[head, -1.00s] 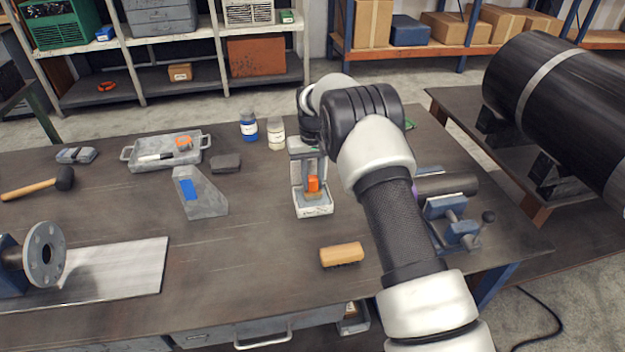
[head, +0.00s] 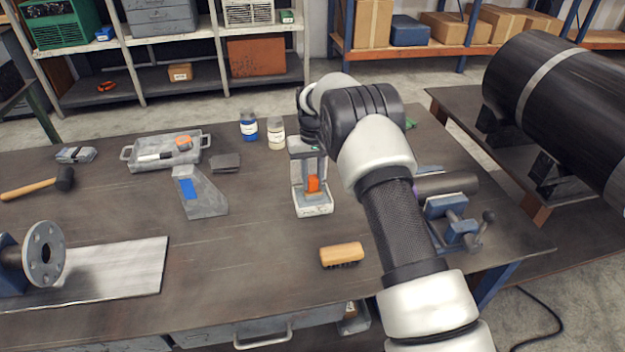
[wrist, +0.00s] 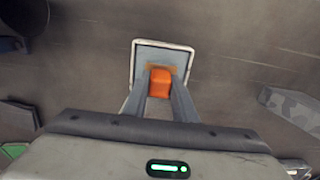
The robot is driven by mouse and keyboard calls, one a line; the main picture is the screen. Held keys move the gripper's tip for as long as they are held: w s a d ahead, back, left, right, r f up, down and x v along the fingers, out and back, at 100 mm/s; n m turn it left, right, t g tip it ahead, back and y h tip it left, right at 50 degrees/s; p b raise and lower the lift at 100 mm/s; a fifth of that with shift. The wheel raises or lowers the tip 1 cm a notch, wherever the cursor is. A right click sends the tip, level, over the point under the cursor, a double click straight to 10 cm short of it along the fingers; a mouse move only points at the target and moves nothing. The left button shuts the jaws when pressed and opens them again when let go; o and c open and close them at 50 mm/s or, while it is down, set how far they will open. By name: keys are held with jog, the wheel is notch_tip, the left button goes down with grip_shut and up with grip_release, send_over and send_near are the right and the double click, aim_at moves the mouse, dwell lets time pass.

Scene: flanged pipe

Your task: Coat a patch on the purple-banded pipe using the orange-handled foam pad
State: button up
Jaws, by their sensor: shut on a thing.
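The orange-handled foam pad (head: 313,185) stands at a small white-rimmed tray (head: 314,211) in the middle of the table. My gripper (wrist: 160,85) is shut on its orange handle, which shows between the two fingers in the wrist view. A tan strip of the pad shows by the handle, inside the tray's outline. Whether the pad touches the tray's bottom I cannot tell. The dark pipe (head: 447,184) lies in a blue vise to the right. My arm hides much of it, and only a sliver of purple shows beside the arm.
A wooden brush (head: 342,255) lies in front of the tray. A grey angled block (head: 202,194) stands to the left. Blue (head: 249,127) and white (head: 277,134) bottles stand behind. A grey tray (head: 192,160) is at the back left. Bare table lies between the brush and the block.

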dwell(0.3)
jog(key=shift+r+p, duration=1.85)
jog(key=shift+r, duration=1.65)
